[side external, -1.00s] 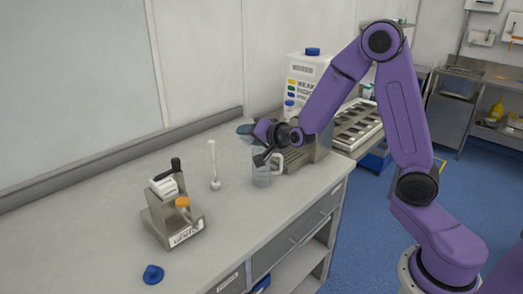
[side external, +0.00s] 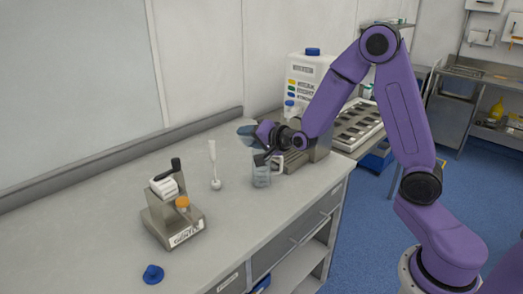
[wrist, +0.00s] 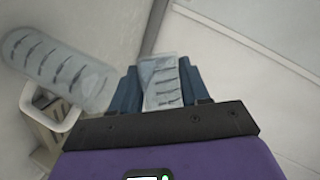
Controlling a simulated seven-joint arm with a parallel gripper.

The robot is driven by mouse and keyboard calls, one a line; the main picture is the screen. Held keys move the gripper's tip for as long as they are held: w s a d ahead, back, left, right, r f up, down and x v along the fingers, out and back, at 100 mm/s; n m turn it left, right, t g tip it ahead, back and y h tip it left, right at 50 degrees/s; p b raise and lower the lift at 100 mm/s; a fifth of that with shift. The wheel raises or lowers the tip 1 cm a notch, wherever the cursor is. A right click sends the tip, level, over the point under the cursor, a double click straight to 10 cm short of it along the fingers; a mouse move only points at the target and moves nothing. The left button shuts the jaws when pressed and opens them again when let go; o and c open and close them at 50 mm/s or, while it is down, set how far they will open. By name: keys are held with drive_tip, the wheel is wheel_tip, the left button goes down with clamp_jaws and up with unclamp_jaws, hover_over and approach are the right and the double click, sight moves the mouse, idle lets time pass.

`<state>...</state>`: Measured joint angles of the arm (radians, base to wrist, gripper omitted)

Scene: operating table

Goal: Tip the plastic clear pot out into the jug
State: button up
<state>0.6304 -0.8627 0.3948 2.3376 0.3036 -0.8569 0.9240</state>
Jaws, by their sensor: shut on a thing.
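The clear plastic pot (wrist: 162,85), with dark graduation marks, is between the blue fingers of my gripper (wrist: 165,92). In the side view the pot (side external: 246,130) is small and partly hidden by my gripper (side external: 260,136). My gripper is shut on it, above and a little behind the jug. The clear jug (side external: 262,177) stands upright on the counter, its pale handle to the right. In the wrist view the jug (wrist: 58,68) lies at the left, its axis strongly angled to the pot's, so the pot is tilted. I cannot tell what either holds.
A metal stand with a white roll (side external: 172,212) and a white upright tool (side external: 214,168) stand left of the jug. A blue cap (side external: 153,273) lies near the front. A white canister (side external: 305,80) stands behind my gripper. The counter's front middle is clear.

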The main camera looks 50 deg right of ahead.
drive_tip(key=shift+r+m+y, duration=0.25)
drive_tip(key=shift+m+y, duration=0.05)
drive_tip(key=shift+m, duration=0.2)
idle(0.4)
drive_tip(key=shift+f+m+t, duration=0.4)
drive_tip(key=shift+f+m, duration=0.05)
drive_tip(key=shift+m, duration=0.15)
idle(0.5)
drive_tip(key=shift+s+d+r+m+t+y, duration=0.15)
drive_tip(key=shift+r+m+t+y, duration=0.2)
drive_tip(key=shift+m, duration=0.3)
drive_tip(key=shift+w+d+r+m+t+y, duration=0.15)
drive_tip(key=shift+r+m+t+y, duration=0.15)
drive_tip(key=shift+m, duration=0.35)
idle(2.6)
drive_tip(key=shift+s+f, duration=0.1)
drive_tip(key=shift+f, duration=0.15)
idle(0.5)
drive_tip(key=shift+r, duration=0.2)
drive_tip(key=shift+a+f+n+g+h, duration=0.25)
drive_tip(key=shift+f+n+g, duration=0.2)
drive_tip(key=shift+n, duration=0.55)
drive_tip(key=shift+r+n+g+h, duration=0.15)
drive_tip(key=shift+n+g+h, duration=0.2)
drive_tip(key=shift+n, duration=0.35)
